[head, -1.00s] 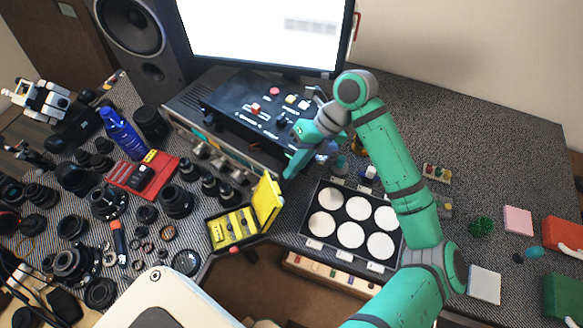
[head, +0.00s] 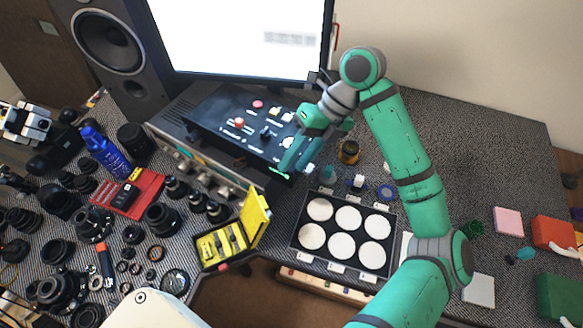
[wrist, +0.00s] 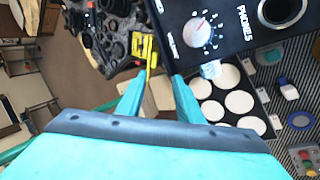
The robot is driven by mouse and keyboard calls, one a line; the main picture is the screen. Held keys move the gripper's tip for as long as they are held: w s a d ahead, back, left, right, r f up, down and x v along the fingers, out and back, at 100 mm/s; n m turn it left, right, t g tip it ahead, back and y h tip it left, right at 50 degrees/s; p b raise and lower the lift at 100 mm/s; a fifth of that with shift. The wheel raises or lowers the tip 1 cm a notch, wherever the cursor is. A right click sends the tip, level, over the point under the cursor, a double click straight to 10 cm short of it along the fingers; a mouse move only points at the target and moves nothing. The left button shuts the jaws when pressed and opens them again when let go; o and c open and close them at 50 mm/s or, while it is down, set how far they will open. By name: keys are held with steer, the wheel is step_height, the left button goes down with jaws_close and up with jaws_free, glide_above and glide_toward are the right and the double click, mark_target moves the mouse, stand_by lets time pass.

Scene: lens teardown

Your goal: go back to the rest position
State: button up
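My gripper (head: 291,168) is a teal two-finger hand in the head view, raised in front of the black control box (head: 242,122). In the wrist view its two fingers (wrist: 157,95) stand apart with nothing held between them. The arm arches from the lower right up to an elbow at the top, then down to the hand. The box's panel with a white dial (wrist: 199,30) shows close beyond the fingers in the wrist view.
A black tray with white round pads (head: 300,232) lies below the gripper. An open yellow case (head: 255,218) stands left of it. A monitor (head: 240,40) rises behind the box. Lenses crowd the left; the table's back right (head: 480,140) is bare.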

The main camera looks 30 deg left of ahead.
steer(key=shift+s+r, duration=0.15)
steer(key=shift+r, duration=0.1)
steer(key=shift+s, duration=0.1)
stand_by(0.3)
